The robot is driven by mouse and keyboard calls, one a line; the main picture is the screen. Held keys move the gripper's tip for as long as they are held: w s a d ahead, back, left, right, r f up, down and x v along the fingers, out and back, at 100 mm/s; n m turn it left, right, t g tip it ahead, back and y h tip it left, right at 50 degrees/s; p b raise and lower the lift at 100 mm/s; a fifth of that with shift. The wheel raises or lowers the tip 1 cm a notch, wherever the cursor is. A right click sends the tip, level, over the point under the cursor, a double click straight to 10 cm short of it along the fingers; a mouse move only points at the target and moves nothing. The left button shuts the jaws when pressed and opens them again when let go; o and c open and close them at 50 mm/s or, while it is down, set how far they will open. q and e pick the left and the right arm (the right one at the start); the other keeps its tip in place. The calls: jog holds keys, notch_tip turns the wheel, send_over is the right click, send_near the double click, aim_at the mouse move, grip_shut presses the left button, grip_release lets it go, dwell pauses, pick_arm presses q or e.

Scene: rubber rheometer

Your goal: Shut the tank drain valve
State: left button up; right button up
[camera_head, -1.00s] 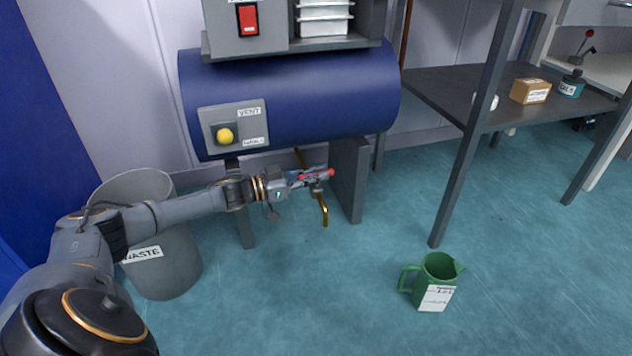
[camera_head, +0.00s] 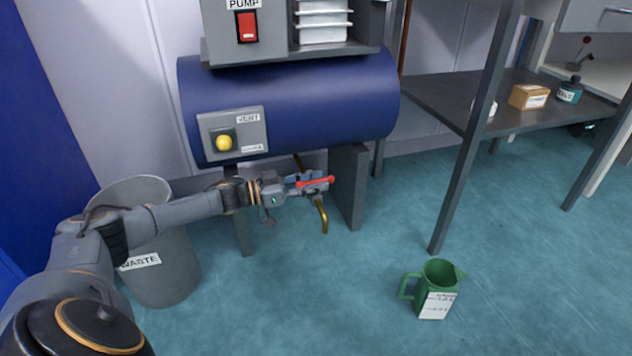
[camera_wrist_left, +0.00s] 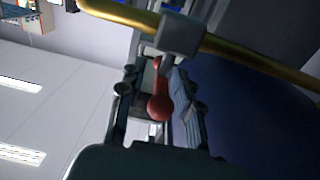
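The drain valve sits under the blue tank (camera_head: 290,100). It has a brass pipe with a spout (camera_head: 321,214) bent down to the floor and a red lever (camera_head: 316,182) lying nearly level. My left gripper (camera_head: 312,186) is at the lever, below the tank. In the left wrist view, the red lever (camera_wrist_left: 160,100) with its round end lies between the two open fingers, nearer one pad. A gap shows on the other side. The brass pipe (camera_wrist_left: 225,45) and grey valve body (camera_wrist_left: 181,37) are just beyond the fingertips. My right gripper is not in view.
A grey waste bin (camera_head: 160,265) stands left, behind my left arm. A green jug (camera_head: 437,288) stands on the floor at right. A tank leg (camera_head: 348,187) is just right of the valve. A dark shelf table (camera_head: 440,95) is farther right.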

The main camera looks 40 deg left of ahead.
pick_arm(q)
jog(key=v, duration=1.1)
jog(key=shift+s+a, duration=0.2)
jog(key=shift+d, duration=0.1)
